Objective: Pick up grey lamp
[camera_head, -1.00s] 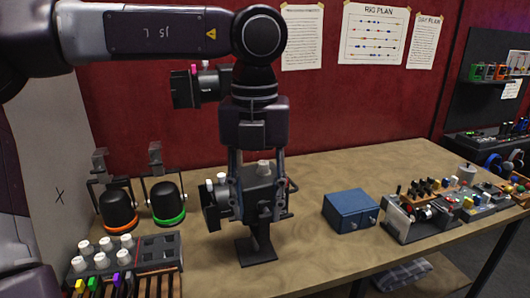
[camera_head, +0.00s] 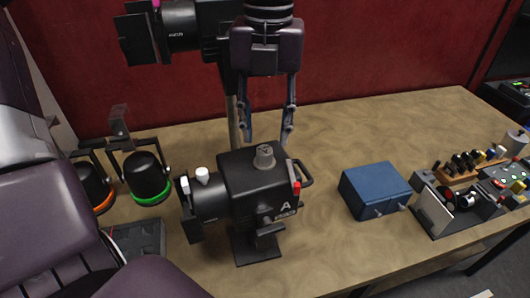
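A dark stage lamp marked A (camera_head: 235,185) stands on a square foot at the middle of the table. It has a grey knob (camera_head: 264,158) on top and white knobs near its front. No lamp is plainly grey all over; this grey knob is the clearest grey mark. A second dark lamp (camera_head: 180,28) with a pink knob is higher up behind, partly cut off by the top edge. My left gripper (camera_head: 267,138) points down, with its two fingers apart and nothing between them. Its tips appear just above or behind the grey knob. My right gripper is not in view.
Two black lamps, one with a green ring (camera_head: 150,178) and one with an orange ring (camera_head: 96,190), are at left. A blue box (camera_head: 374,190) is right of lamp A. Small equipment (camera_head: 455,205) fills the table's right end. The back of the table (camera_head: 370,125) is clear.

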